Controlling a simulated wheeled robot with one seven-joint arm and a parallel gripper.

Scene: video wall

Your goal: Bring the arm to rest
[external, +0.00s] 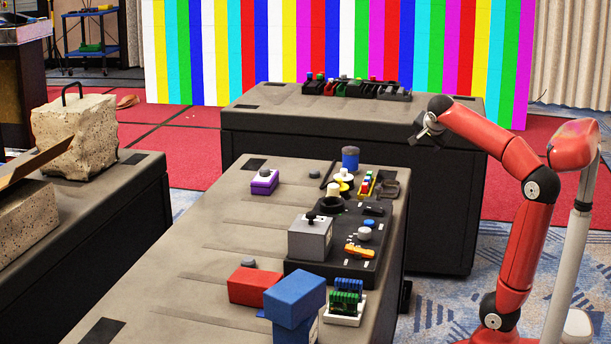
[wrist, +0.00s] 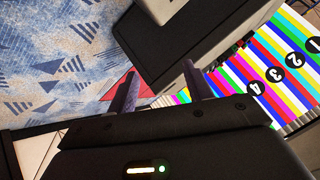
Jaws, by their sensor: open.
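My red arm (external: 525,210) stands at the right of the external view, bent at the elbow, its upper part reaching left. My gripper (external: 425,128) hangs in the air above the gap near the back dark table (external: 345,140), clear of the front table's objects. In the wrist view my gripper (wrist: 160,92) shows two fingers spread apart with nothing between them. The wrist view looks past the fingers at a dark table edge, the blue patterned carpet and the striped video wall (wrist: 262,85), tilted.
The front table (external: 215,235) holds a red block (external: 255,286), a blue block (external: 295,297), a grey box (external: 310,240), a purple box (external: 265,182) and several small parts. The back table carries a row of small coloured pieces (external: 355,88). Stone blocks (external: 75,135) stand at left.

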